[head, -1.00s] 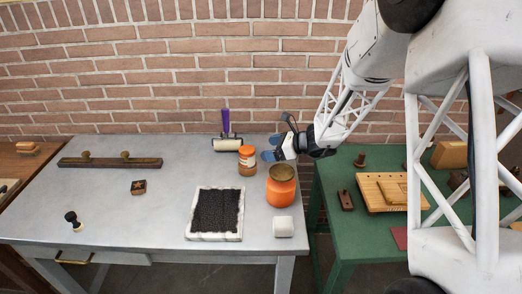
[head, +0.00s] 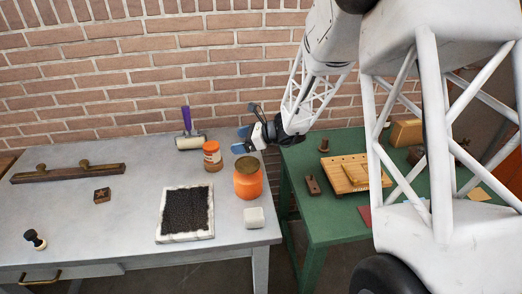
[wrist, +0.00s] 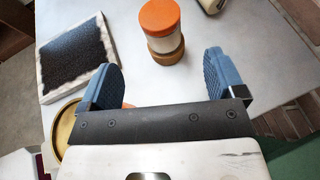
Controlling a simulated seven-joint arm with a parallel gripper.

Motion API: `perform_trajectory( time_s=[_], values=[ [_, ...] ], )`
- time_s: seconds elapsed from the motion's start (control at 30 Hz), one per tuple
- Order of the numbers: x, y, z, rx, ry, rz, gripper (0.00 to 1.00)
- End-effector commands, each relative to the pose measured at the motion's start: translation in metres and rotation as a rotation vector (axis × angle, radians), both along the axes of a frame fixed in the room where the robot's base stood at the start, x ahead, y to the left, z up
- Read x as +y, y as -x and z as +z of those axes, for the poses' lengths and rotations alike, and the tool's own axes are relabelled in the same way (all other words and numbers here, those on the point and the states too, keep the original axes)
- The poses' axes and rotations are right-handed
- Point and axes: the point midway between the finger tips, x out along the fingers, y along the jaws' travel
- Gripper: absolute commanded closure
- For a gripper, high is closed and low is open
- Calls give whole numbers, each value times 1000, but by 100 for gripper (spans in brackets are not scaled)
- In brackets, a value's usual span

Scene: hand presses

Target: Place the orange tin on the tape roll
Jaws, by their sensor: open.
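An orange tin with a gold lid (head: 248,182) stands upright on the grey table near its right edge. Its gold lid (wrist: 66,128) shows partly at the lower left in the wrist view, largely hidden by my gripper. A small whitish roll (head: 254,217), probably the tape roll, sits on the table just in front of the tin with nothing on it. My gripper (head: 241,140) is open and empty, behind the tin and right of a smaller jar (head: 212,156). In the wrist view its blue fingers (wrist: 164,82) are spread wide with bare table between them.
The smaller jar has an orange lid (wrist: 160,16) and stands just beyond my fingers. A brayer (head: 190,140) lies behind it. A black pad in a white frame (head: 186,212) lies left of the tin. A green table (head: 330,218) adjoins on the right.

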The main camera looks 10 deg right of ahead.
Motion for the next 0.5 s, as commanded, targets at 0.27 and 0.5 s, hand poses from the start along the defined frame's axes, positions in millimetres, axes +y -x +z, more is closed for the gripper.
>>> perform_trajectory(
  time_s=[0.27, 0.5],
  values=[
    [0, 6, 5, -15, 15, 18, 11],
    [1, 34, 28, -86, 95, 110, 11]
  ],
)
